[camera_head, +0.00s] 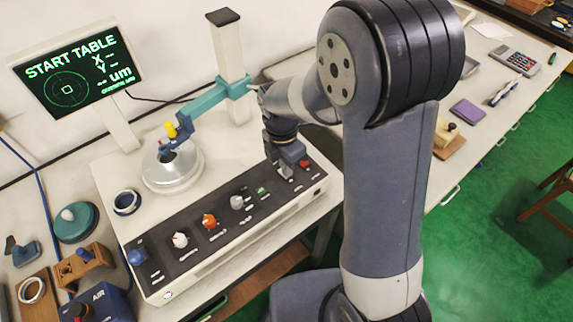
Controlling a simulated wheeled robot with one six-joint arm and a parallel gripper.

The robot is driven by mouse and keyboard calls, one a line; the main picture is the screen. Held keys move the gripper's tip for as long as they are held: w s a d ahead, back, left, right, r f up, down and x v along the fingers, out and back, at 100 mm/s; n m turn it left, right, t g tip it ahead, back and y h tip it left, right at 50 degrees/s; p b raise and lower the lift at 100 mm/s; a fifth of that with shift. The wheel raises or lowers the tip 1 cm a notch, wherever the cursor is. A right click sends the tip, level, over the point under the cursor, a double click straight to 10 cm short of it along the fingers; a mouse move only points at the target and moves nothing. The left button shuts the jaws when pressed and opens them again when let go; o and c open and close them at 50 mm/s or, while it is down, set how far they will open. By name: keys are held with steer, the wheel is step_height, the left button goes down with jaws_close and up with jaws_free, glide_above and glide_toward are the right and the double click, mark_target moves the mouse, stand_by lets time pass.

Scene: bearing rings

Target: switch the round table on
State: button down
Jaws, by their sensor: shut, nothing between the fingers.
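The round table (172,171) is a silver metal disc on the bench instrument, with a yellow-tipped probe above it. The black control panel (220,228) runs along the instrument's front edge. It carries a white knob (180,240), an orange knob (209,221), a grey knob (237,202), a green button (262,192) and a red button (303,163). My gripper (286,172) is shut and points down over the panel's right end, between the green and red buttons. I cannot tell if it touches the panel. The screen (78,70) reads "START TABLE".
The instrument's column (229,62) and teal arm (220,95) stand just behind my gripper. A dark ring (126,202) lies left of the round table. A blue AIR box (100,305) stands at the lower left. A purple pad (467,111) and calculator (513,60) lie to the right.

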steer(key=shift+s+d+f, duration=0.1)
steer(key=shift+f, duration=0.1)
stand_by(0.3)
steer(key=shift+w+a+r, duration=0.15)
steer(key=shift+w+a, duration=0.1)
steer(key=shift+w, duration=0.1)
steer(key=shift+w+a, duration=0.3)
steer(key=shift+w, duration=0.1)
steer(key=shift+r, duration=0.1)
